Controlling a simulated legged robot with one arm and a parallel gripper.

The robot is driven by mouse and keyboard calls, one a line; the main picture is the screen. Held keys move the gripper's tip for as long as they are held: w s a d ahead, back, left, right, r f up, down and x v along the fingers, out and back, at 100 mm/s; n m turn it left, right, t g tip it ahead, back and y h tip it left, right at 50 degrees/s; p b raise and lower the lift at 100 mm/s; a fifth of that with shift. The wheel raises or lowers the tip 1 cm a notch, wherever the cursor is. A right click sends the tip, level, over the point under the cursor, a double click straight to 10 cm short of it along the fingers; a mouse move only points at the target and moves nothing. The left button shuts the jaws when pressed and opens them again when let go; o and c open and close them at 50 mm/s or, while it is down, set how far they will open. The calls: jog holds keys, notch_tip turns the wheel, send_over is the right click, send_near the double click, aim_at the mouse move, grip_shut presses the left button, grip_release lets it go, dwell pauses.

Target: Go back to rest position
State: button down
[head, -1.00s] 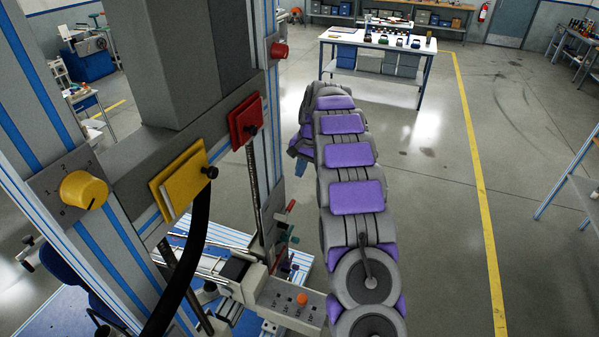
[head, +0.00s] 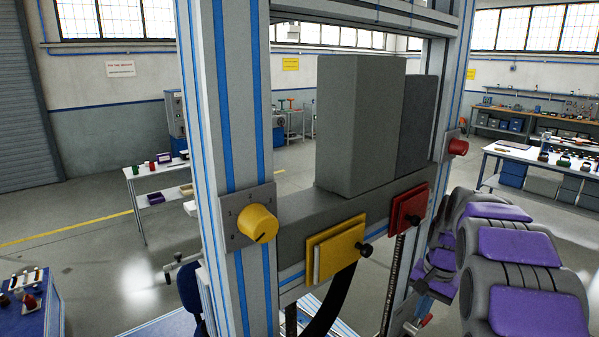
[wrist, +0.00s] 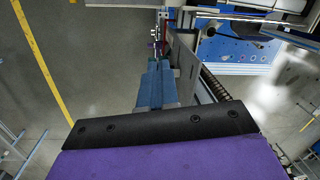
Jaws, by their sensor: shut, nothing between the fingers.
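My gripper (wrist: 155,85) shows in the wrist view as blue fingers reaching out beyond the black and purple wrist part. The fingers are shut with nothing between them. In the head view my purple and grey arm is folded at the right, close beside the upright test machine (head: 248,130). The gripper's end is mostly hidden there behind the arm and machine.
A white workbench (head: 545,160) stands behind the arm at right. A white shelf table (head: 155,170) stands at left, with a blue cabinet (head: 35,305) in the lower left corner. The wrist view shows a yellow floor line (wrist: 42,60) and open floor left of the gripper.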

jog(key=s+a+f+n+g+b, duration=0.1)
jog(key=s+a+f+n+b, duration=0.15)
jog(key=s+a, duration=0.45)
jog(key=s+a+f+n+b, duration=0.15)
jog(key=s+a+b, duration=0.25)
jog(key=s, duration=0.8)
jog(key=s+a+f+n+b, duration=0.1)
jog(key=s+f+b, duration=0.2)
jog(key=s, duration=0.6)
jog(key=s+a+f+n+g+h+b, duration=0.1)
jog(key=s+a+f+n+b, duration=0.1)
jog(key=s+f, duration=0.5)
jog(key=shift+s+a+n+b, duration=0.2)
jog(key=shift+s+n+b, duration=0.15)
jog(key=shift+s, duration=0.6)
jog(key=shift+f, duration=0.1)
